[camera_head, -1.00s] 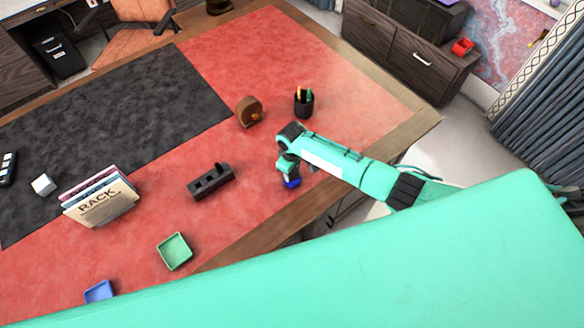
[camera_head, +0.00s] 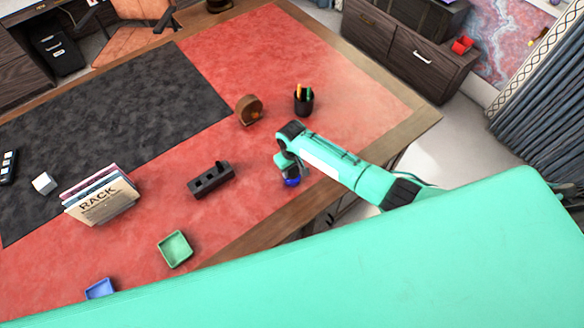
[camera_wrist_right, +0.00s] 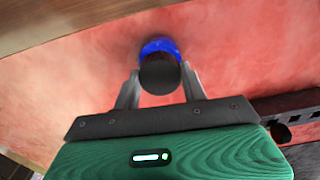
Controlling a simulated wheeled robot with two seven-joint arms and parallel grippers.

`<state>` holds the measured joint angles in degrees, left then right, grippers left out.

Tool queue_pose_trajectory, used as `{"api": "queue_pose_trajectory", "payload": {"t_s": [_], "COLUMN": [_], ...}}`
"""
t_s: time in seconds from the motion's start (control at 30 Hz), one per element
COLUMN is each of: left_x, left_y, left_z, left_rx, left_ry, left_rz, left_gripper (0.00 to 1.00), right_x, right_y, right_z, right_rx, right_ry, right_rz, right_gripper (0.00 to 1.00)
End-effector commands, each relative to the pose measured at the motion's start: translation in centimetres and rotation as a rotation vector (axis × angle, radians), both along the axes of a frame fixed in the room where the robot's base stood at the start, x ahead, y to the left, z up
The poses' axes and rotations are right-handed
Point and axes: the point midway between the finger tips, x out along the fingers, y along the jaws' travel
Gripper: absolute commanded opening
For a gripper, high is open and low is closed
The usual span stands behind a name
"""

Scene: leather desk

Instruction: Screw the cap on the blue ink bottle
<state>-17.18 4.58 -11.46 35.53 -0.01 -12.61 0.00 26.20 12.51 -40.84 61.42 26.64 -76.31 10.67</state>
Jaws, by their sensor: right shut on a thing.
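The blue ink bottle (camera_head: 292,182) stands on the red desk mat near the desk's right front edge, partly hidden under my right gripper (camera_head: 289,174). In the right wrist view the bottle (camera_wrist_right: 160,46) shows as a blue rim behind a dark round cap (camera_wrist_right: 159,78). My right gripper (camera_wrist_right: 161,72) points down, with one finger on each side of the cap, and is shut on it. The cap overlaps the bottle in this view; I cannot tell whether its thread is engaged. My left gripper is not in view.
A black block with holes (camera_head: 212,181) lies left of the bottle. A pen cup (camera_head: 304,103) and a brown tape dispenser (camera_head: 249,110) stand behind. A green tray (camera_head: 174,249), a blue tray (camera_head: 99,289) and a file rack (camera_head: 103,203) are to the left.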

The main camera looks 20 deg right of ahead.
Motion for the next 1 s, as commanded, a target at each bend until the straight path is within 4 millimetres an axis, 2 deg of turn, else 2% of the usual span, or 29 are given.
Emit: {"api": "queue_pose_trajectory", "payload": {"t_s": [0.27, 0.6, 0.83, 0.87, 0.97, 1.0], "left_x": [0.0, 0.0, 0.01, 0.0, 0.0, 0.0], "left_y": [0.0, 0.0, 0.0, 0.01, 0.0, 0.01], "left_z": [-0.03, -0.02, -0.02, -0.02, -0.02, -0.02], "left_rx": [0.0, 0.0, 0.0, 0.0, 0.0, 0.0], "left_ry": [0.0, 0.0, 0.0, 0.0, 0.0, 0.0], "left_rz": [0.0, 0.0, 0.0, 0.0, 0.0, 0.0], "left_gripper": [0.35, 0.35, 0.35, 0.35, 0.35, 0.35], "right_x": [-0.07, -0.08, -0.04, -0.04, -0.03, -0.03], "right_y": [0.07, 0.04, -0.02, -0.01, -0.01, -0.02], "right_z": [-0.1, -0.09, -0.06, -0.06, -0.05, -0.04], "right_rx": [0.001, 0.001, 0.0, 0.0, 0.0, 0.0], "right_ry": [0.001, 0.002, 0.001, 0.001, 0.001, 0.001], "right_rz": [-0.113, -0.426, -0.438, -0.437, -0.437, -0.436], "right_gripper": [0.22, 0.22, 0.22, 0.49, 0.68, 0.68]}}
